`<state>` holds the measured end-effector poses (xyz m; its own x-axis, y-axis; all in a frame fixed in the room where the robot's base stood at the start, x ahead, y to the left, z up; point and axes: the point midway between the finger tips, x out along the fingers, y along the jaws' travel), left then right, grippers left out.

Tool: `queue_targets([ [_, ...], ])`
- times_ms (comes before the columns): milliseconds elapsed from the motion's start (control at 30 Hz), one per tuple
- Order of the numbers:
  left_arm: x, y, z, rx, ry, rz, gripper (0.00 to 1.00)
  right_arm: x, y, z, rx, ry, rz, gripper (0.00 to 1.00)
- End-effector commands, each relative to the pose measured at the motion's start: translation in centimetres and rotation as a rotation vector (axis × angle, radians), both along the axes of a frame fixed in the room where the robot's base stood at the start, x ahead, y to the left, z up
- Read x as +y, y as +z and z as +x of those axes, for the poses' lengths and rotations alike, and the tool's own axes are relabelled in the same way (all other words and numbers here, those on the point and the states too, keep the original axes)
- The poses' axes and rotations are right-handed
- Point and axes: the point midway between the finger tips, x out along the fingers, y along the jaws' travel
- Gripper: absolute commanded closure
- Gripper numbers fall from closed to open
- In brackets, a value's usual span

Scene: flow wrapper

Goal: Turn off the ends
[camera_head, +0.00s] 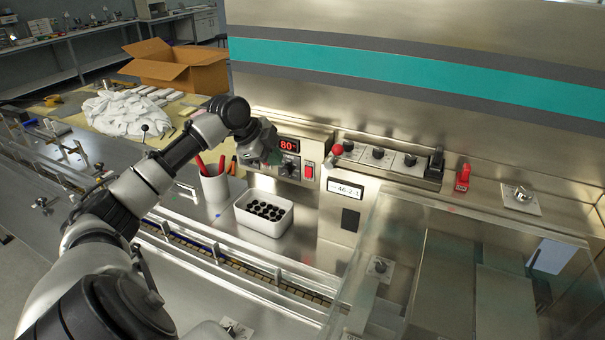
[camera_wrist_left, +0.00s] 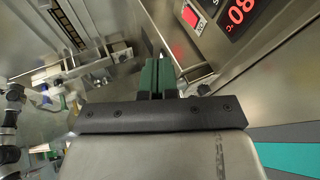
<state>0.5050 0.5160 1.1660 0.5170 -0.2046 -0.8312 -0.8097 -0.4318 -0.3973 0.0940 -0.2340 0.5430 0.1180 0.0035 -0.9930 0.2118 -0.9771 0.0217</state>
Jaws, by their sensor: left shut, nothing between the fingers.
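A steel control box (camera_head: 320,150) on the machine carries a red display (camera_head: 288,145) reading 80, a dark knob (camera_head: 290,167) below it and a red rocker switch (camera_head: 309,172) to its right. In the left wrist view the lit switch (camera_wrist_left: 190,17) and the display (camera_wrist_left: 238,14) show at the upper right. My left gripper (camera_head: 276,157) is just left of the box face, near the display and knob. Its green fingers (camera_wrist_left: 157,76) are shut with nothing between them, and they are apart from the switch. My right gripper is in neither view.
A white bin (camera_head: 242,218) of dark round pieces and a white cup (camera_head: 213,185) with red-handled tools stand below my left arm. A red mushroom button (camera_head: 337,149), several knobs (camera_head: 378,153) and a red switch (camera_head: 462,177) line the ledge. A clear cover (camera_head: 450,225) fills the right front.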

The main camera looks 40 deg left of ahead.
Motion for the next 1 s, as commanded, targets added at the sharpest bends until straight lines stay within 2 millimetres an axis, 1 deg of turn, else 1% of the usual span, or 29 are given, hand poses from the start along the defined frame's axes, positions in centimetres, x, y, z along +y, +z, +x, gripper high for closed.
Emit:
queue_targets([
  [33, -0.1, -0.1, 0.1, 0.001, 0.0, -0.002, 1.0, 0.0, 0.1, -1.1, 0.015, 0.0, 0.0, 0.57],
  [100, -0.2, -0.5, 0.4, 0.001, -0.001, -0.003, 1.0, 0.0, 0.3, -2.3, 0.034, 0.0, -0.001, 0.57],
  [200, -0.5, -1.5, 1.1, 0.002, 0.001, -0.006, 1.0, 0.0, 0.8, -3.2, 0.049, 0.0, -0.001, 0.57],
  [300, -0.9, -3.0, 2.1, 0.0, 0.001, -0.007, 1.0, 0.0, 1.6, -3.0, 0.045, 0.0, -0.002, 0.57],
  [500, -1.9, -6.7, 4.4, 0.001, 0.0, -0.007, 1.0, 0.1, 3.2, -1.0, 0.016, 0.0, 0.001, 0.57],
  [600, -2.2, -8.2, 5.6, 0.0, 0.001, -0.005, 1.0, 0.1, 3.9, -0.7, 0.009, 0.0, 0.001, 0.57],
  [700, -1.6, -8.3, 6.9, -0.002, 0.003, -0.003, 1.0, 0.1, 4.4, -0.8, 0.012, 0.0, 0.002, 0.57],
  [800, -1.3, -8.7, 7.8, 0.0, 0.003, -0.004, 1.0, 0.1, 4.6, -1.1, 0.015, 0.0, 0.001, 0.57],
  [1000, -0.9, -9.1, 8.7, 0.0, 0.001, -0.001, 1.0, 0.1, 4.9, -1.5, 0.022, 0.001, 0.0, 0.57],
])
